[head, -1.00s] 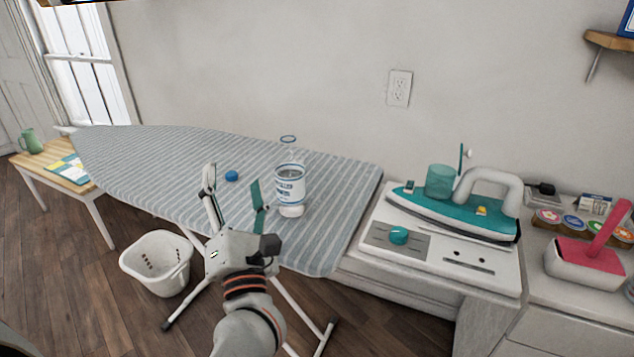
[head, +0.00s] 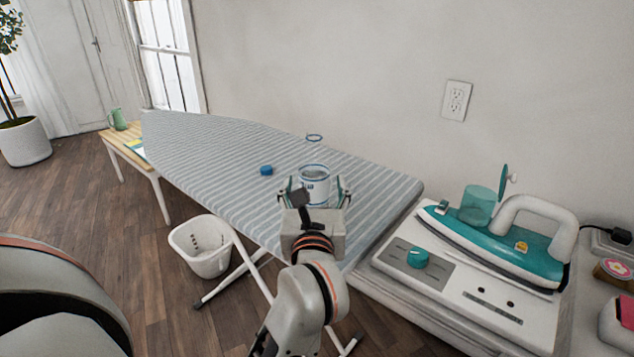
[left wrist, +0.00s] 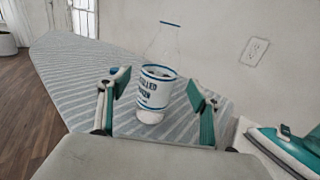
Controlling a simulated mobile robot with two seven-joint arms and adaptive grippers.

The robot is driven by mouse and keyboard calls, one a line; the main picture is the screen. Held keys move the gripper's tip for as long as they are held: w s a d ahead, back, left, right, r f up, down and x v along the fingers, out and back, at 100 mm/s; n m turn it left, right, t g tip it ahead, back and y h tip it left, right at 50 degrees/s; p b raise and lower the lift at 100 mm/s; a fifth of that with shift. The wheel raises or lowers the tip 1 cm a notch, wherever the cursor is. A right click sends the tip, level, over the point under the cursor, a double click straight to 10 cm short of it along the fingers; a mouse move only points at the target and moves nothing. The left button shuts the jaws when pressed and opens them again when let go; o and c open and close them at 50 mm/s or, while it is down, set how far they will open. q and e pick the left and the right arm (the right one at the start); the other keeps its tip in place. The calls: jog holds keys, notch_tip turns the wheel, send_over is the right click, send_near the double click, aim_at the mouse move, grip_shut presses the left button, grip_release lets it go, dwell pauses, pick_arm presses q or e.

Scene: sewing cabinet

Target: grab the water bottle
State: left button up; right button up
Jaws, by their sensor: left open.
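The water bottle (head: 314,172) is clear, with a white label and blue bands. It stands upright on the striped ironing board (head: 215,143), near the board's right part. It also shows in the left wrist view (left wrist: 155,88), between and beyond the fingers. My left gripper (head: 315,190) is open, its fingers pointing at the bottle with one to each side of it in the picture. In the left wrist view the gripper (left wrist: 158,97) has nothing held. The gripper hides the bottle's lower part in the head view. My right gripper is not in view.
A blue round object (head: 266,170) lies on the board left of the bottle. A teal iron (head: 492,240) on a white unit stands at the right. A white basket (head: 201,247) is on the floor. The wall is behind the board.

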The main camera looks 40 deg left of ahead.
aim_at(314, 180)
pick_arm(q)
jog(key=shift+x, duration=2.7)
jog(key=c, duration=1.5)
